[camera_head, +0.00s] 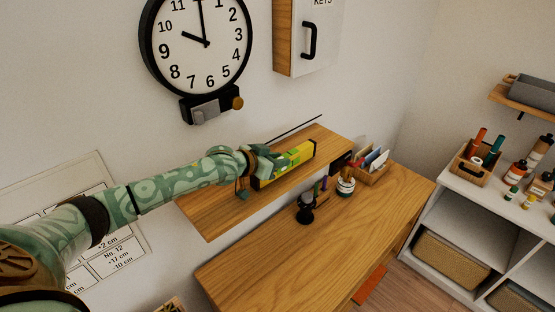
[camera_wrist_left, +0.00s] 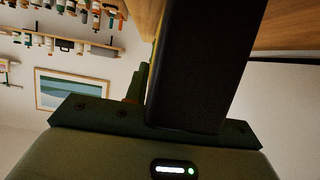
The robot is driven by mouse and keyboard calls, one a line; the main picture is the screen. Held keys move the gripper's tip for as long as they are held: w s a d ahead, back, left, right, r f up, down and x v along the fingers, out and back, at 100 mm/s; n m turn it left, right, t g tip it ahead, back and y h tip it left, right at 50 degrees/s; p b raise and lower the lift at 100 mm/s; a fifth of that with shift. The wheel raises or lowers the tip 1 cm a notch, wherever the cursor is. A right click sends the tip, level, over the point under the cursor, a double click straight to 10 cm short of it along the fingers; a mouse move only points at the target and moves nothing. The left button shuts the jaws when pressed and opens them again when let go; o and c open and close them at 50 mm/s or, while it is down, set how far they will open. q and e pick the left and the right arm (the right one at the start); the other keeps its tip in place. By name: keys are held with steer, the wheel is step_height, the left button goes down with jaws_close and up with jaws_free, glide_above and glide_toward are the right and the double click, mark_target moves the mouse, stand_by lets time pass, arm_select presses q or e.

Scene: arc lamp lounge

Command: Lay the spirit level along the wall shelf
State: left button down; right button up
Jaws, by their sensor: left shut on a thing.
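The yellow spirit level (camera_head: 301,154) lies lengthwise over the wall shelf (camera_head: 212,214), roughly parallel to its long edge. My left gripper (camera_head: 262,165) comes in from the left and is shut on the level's near part, hiding some of it. I cannot tell whether the level touches the wood or hangs just above it. In the left wrist view, a dark block fills the middle, with a thin yellow strip of the spirit level (camera_wrist_left: 158,28) beside it. My right gripper is in neither view.
A wooden desk (camera_head: 260,258) below the shelf holds a pen cup, a jar and a letter holder (camera_head: 372,167). A clock (camera_head: 198,45) and a key cabinet (camera_head: 312,38) hang above. A thin dark line (camera_head: 298,127) runs behind the shelf. The shelf's near left end is bare.

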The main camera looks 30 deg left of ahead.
arm_select(q)
steer(key=shift+f, duration=0.5)
steer(key=c, duration=1.1)
jaws_free()
steer(key=shift+s, duration=0.1)
steer(key=v, duration=1.6)
steer(key=shift+s+a, duration=0.1)
steer(key=shift+r, duration=0.1)
